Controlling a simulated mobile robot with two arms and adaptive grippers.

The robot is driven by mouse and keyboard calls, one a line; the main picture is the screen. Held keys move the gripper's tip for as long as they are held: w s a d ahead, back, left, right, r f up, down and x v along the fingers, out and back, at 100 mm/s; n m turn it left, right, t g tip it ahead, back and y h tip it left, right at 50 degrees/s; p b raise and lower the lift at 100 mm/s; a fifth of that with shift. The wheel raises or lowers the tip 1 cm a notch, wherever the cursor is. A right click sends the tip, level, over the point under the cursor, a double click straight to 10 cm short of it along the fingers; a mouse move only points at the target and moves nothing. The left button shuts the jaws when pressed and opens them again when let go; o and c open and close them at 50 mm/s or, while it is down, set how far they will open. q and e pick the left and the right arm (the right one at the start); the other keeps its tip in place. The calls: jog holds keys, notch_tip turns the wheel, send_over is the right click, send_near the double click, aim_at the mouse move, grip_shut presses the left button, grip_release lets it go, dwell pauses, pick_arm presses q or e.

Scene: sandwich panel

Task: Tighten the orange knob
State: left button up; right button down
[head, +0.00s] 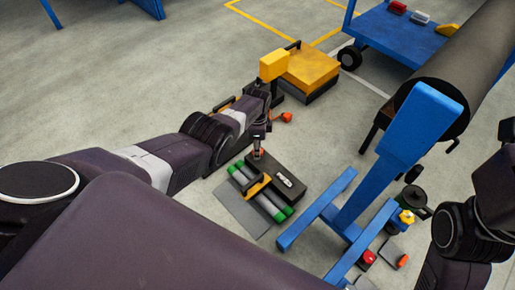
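My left arm comes in from the left, and its gripper (258,150) points down over a dark box with a yellow bracket. A small orange-red part (257,154) shows at the fingertips; I cannot tell whether the fingers are closed on it or only beside it. Another orange knob-like piece (286,117) shows just to the right of the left wrist. A third small orange piece (403,261) sits on a grey plate at the lower right. I cannot tell which of these is the task's knob. My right arm is at the right edge, and its gripper is not visible.
The dark box (290,172) stands beside green-ended cylinders (262,203) on a grey plate (233,205). A blue stand (395,150) supports a large dark pipe (470,60). A yellow-topped case (312,65) and blue cart (395,32) are farther back.

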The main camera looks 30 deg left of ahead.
pick_arm(q)
jog(key=shift+s, duration=0.1)
jog(key=o, duration=1.1)
jog(key=shift+r, duration=0.15)
jog(key=shift+w+r, duration=0.2)
jog(key=shift+r, duration=0.2)
jog(key=shift+s+r, duration=0.15)
jog(key=shift+r, duration=5.25)
